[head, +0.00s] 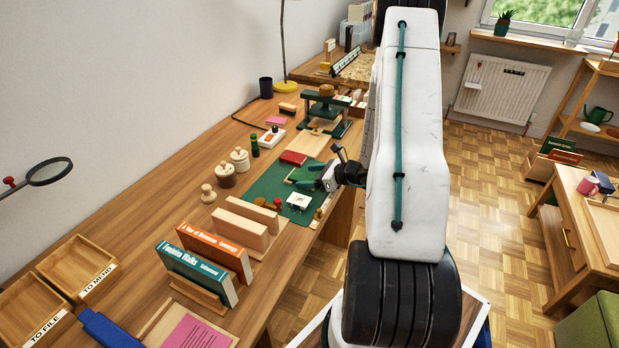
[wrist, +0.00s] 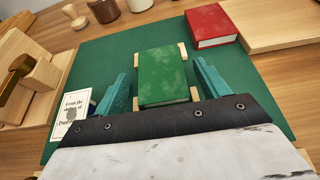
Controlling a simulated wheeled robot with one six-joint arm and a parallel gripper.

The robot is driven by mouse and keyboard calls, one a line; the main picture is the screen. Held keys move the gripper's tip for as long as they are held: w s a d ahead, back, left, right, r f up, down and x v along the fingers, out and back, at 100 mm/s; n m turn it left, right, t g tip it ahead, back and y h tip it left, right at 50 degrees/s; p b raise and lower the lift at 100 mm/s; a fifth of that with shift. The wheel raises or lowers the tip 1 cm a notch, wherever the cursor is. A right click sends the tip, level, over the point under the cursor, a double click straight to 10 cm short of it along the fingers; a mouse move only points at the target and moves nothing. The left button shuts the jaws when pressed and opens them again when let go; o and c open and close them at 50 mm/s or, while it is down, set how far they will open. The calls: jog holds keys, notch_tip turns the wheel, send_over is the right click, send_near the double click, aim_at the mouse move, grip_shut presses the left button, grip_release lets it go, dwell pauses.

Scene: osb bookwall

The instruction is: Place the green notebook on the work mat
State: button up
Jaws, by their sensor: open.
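The green notebook (wrist: 163,76) lies flat in the wrist view, with pale wooden pieces showing at its corners. It and the wood are within the outline of the dark green work mat (wrist: 92,62); the mat also shows in the head view (head: 262,188). My gripper (wrist: 163,84) is open, with one teal finger on each side of the notebook. Gaps show between fingers and notebook, so it is not gripped. In the head view my gripper (head: 308,177) is over the mat's right part, and the notebook is partly hidden there.
A red notebook (wrist: 211,25) lies at the mat's far edge beside a wooden board (wrist: 262,22). A white printed card (wrist: 72,115) is on the mat's left. Wooden blocks (head: 240,222) and upright books (head: 214,252) stand nearer. Lidded jars (head: 239,158) stand left of the mat.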

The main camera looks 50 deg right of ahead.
jog(key=v, duration=1.1)
jog(key=a+r+n+g+y, duration=0.2)
jog(key=a+r+n+g, duration=0.2)
jog(key=a+r+n, duration=0.65)
jog(key=a+r+n+g+y, duration=0.3)
jog(key=a+r+n+g, duration=0.3)
jog(key=a, duration=0.7)
jog(key=s+a+r+n+h, duration=0.4)
jog(key=s+r+n, duration=0.1)
jog(key=s+n, duration=0.3)
jog(key=s+a+r+n+g+h, duration=0.1)
jog(key=s+a+r+n+h, duration=0.4)
jog(key=s+n, duration=0.2)
jog(key=shift+s+a+n, duration=0.3)
jog(key=shift+s+n, duration=0.05)
jog(key=shift+s, duration=0.1)
